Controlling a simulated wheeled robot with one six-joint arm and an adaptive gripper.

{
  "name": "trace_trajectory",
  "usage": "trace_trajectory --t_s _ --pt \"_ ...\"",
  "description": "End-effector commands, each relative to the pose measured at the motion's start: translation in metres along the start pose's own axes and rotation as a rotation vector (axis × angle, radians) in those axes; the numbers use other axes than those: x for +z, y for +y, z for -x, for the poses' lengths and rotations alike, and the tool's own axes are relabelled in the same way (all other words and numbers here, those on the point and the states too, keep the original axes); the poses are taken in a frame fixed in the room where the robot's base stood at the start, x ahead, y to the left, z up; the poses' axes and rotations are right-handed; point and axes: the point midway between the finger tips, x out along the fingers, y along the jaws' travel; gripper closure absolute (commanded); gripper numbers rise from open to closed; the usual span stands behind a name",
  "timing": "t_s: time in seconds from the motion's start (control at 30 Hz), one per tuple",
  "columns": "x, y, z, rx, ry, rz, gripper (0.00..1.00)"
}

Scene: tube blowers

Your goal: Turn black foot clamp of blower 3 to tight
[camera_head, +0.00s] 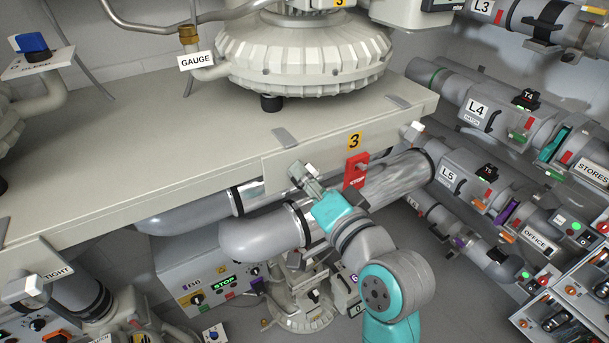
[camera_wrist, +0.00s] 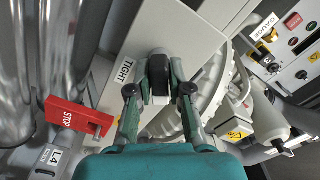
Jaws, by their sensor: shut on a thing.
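Blower 3 (camera_head: 305,62) is the large ribbed off-white housing on the bench, above a yellow "3" plate (camera_head: 354,141) on the bench's front edge. My gripper (camera_head: 303,178) reaches up to that front edge, left of the plate. In the wrist view my gripper (camera_wrist: 159,92) has its two green fingers closed on either side of the black foot clamp (camera_wrist: 158,72). A "TIGHT" label (camera_wrist: 123,72) is just left of the clamp. In the head view the clamp is hidden behind my gripper, and its exact turn cannot be told.
A red "STOP" handle (camera_head: 355,171) sits close to the right of my gripper; it also shows in the wrist view (camera_wrist: 78,117). Thick silver pipes (camera_head: 265,235) run below the bench (camera_head: 150,155). Labelled pipes such as L4 (camera_head: 477,108) line the right wall.

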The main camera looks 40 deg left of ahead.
Motion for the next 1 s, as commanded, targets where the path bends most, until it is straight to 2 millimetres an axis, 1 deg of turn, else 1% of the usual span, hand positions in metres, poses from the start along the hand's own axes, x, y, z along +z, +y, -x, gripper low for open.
trace_trajectory --t_s 0.2,0.5,0.7,1.0 --pt "0.0000 0.0024 0.0000 0.001 0.000 -0.202 1.00" --pt "0.0007 0.0043 0.0001 0.001 0.000 -0.433 1.00" --pt "0.0011 0.0051 0.0001 0.002 0.000 -0.531 1.00" --pt "0.0014 0.0057 0.0001 0.002 0.001 -0.593 1.00"
